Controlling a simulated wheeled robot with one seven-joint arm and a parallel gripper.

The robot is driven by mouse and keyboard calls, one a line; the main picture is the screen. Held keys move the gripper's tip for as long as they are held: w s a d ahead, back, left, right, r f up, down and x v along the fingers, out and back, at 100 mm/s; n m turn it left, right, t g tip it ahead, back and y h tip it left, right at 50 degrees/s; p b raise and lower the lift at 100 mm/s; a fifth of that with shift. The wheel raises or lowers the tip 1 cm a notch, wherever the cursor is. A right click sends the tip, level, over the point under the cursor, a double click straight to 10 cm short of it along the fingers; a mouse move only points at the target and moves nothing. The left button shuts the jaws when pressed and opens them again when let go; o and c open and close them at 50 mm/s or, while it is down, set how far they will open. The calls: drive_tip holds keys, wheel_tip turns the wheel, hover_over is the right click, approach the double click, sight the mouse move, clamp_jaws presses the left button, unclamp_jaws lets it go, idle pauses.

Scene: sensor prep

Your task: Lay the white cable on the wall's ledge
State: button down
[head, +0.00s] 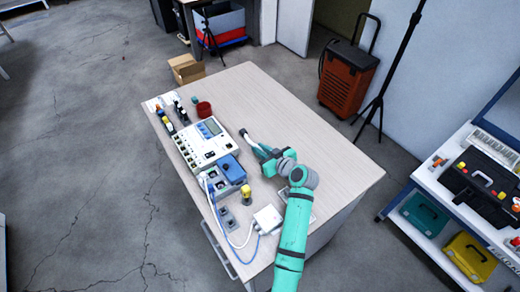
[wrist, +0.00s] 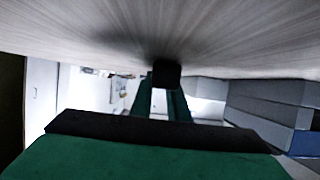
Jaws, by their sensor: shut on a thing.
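A white cable (head: 216,213) runs from beside the blue box on the instrument, along the table's left side, and curves up to a white adapter (head: 267,218). My gripper (head: 258,150) is low over the middle of the table, right of the instrument. It is shut on a small pale piece with a dark tip (head: 243,132); I cannot tell what that piece is. In the wrist view my gripper (wrist: 165,95) reaches away, with a dark block at its tips close to the wooden surface. I cannot make out the wall's ledge for certain.
The table (head: 310,140) is bare to the right and behind my gripper. The instrument (head: 207,140), a red cup (head: 203,110) and a yellow-topped part (head: 246,193) stand left of it. An orange case (head: 348,80), a tripod and a shelf (head: 440,200) stand right.

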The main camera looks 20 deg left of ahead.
drive_tip(key=c, duration=1.7)
unclamp_jaws()
drive_tip(key=shift+f, duration=0.1)
